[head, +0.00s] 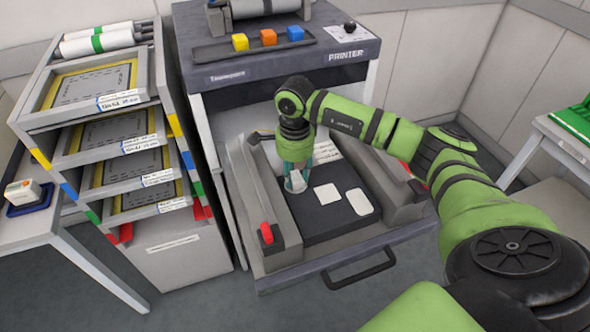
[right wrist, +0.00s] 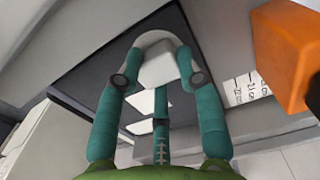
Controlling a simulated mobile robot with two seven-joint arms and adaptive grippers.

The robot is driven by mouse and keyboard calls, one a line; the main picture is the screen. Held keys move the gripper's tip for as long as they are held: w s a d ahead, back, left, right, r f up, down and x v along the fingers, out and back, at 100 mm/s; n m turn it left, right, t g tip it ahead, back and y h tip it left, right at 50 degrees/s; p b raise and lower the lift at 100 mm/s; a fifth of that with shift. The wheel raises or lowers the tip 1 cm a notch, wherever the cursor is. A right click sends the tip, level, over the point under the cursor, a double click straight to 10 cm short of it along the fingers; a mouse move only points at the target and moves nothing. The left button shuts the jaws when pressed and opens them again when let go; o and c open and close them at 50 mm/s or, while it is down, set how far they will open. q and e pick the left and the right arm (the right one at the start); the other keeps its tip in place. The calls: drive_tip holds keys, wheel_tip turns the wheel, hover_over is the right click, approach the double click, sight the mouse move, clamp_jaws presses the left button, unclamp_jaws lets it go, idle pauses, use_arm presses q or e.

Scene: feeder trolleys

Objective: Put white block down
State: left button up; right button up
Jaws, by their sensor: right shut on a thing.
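My right gripper (head: 293,182), with teal fingers, points down into the open printer drawer and is shut on the white block (head: 297,185). In the right wrist view the white block (right wrist: 160,68) sits between the fingertips of my right gripper (right wrist: 160,72). The block is over the left part of the dark drawer bed (head: 325,225); I cannot tell whether it touches the bed. Two flat white pieces lie to its right, a squarish one (head: 327,194) and a rounded one (head: 360,202). My left gripper is not in view.
The printer (head: 290,72) stands behind, with yellow, orange and blue cubes on its top tray. A rack of framed trays (head: 115,140) stands left. The front of the bed is clear.

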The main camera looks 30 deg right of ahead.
sight(295, 175)
drive_tip(key=shift+f, duration=0.2)
drive_tip(key=o, duration=1.2)
drive_tip(key=shift+c, duration=0.2)
drive_tip(key=shift+r, duration=0.1)
drive_tip(key=shift+r, duration=0.3)
wheel_tip(295, 175, up, 12)
drive_tip(key=b, duration=0.2)
drive_tip(key=shift+f, duration=0.15)
